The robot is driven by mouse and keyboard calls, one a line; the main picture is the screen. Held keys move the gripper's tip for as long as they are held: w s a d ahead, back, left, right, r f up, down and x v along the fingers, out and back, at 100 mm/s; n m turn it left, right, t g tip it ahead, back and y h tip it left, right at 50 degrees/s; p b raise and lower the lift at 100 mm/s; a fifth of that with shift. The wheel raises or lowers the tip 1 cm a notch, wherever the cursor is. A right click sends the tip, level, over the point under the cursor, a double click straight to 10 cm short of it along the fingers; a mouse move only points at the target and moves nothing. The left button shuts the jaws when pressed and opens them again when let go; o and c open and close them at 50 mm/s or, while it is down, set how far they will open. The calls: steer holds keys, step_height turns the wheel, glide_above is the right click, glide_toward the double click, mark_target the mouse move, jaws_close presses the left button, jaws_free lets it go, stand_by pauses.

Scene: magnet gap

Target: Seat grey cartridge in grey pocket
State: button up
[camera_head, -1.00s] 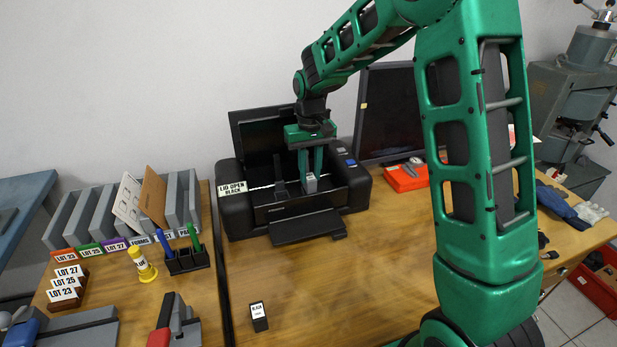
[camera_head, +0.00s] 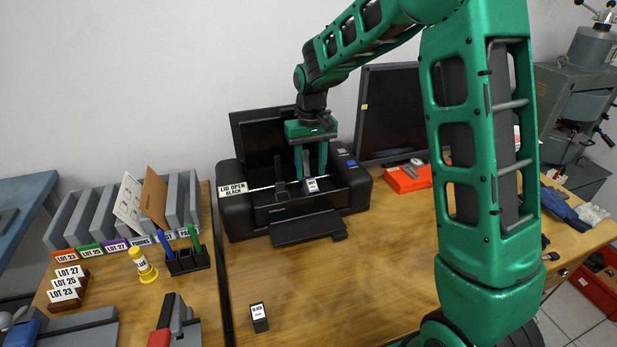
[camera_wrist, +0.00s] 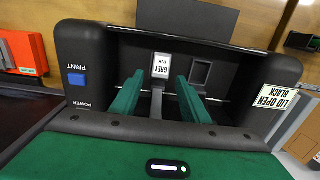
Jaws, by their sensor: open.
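The grey cartridge (camera_head: 312,185), with a white label reading GREY in the wrist view (camera_wrist: 161,65), stands in the right-hand bay of the open black printer (camera_head: 250,205). The grey pocket's walls are mostly hidden around it; I cannot tell how deep it sits. My gripper (camera_head: 312,172) is open above the cartridge. In the wrist view its two green fingers (camera_wrist: 158,92) are spread on either side of the cartridge line, with clear gaps, holding nothing. An empty pocket (camera_wrist: 200,72) shows beside the cartridge.
A black-labelled cartridge (camera_head: 259,317) stands on the table in front. The raised printer lid (camera_head: 262,135) is behind the bay, and a monitor (camera_head: 388,110) stands to the right. A pen holder (camera_head: 187,261) is at left.

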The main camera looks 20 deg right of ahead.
mark_target(311, 182)
step_height(311, 182, up, 8)
steer(key=shift+f, duration=0.15)
steer(key=shift+o, duration=0.4)
steer(key=shift+r, duration=0.5)
steer(key=f+t, duration=0.1)
steer(key=f, duration=0.3)
steer(key=f+t, duration=0.1)
steer(key=f, duration=0.3)
steer(key=s+f+t, duration=0.1)
steer(key=f, duration=0.3)
steer(key=shift+f, duration=0.2)
jaws_close()
